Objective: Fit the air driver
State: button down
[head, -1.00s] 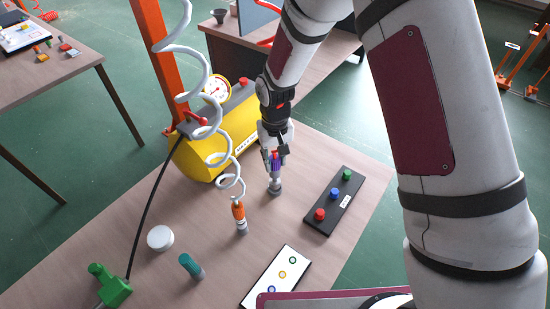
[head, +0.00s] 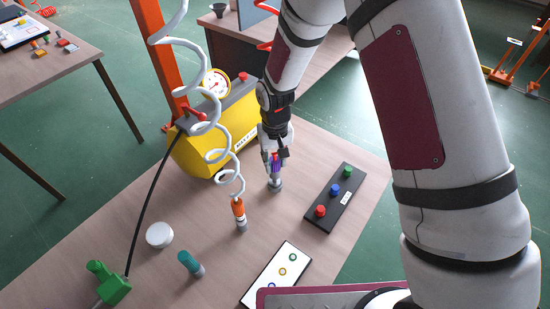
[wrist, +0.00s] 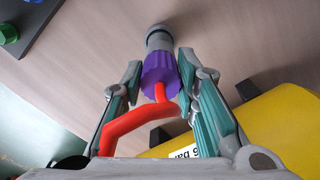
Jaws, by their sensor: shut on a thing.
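My gripper (head: 274,155) is shut on a purple ribbed piece (head: 275,168) that stands upright on the table. In the wrist view the purple piece (wrist: 160,73) sits between the teal finger pads, with a grey round end (wrist: 158,38) beyond it against the table. A red bent rod (wrist: 140,122) runs from the purple piece towards the wrist. An orange tool with a pale band (head: 239,213) stands at the lower end of the white coiled hose (head: 214,127). I cannot tell for sure which piece is the air driver.
A yellow compressor (head: 200,150) with a gauge stands behind left. A black panel with buttons (head: 323,220) and a white card with rings (head: 262,292) lie right and in front. A teal cylinder (head: 191,263), white disc (head: 159,235) and green block (head: 113,288) are front left.

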jog(key=shift+f, duration=0.2)
jog(key=c, duration=1.2)
grip_release()
notch_tip(320, 180, up, 12)
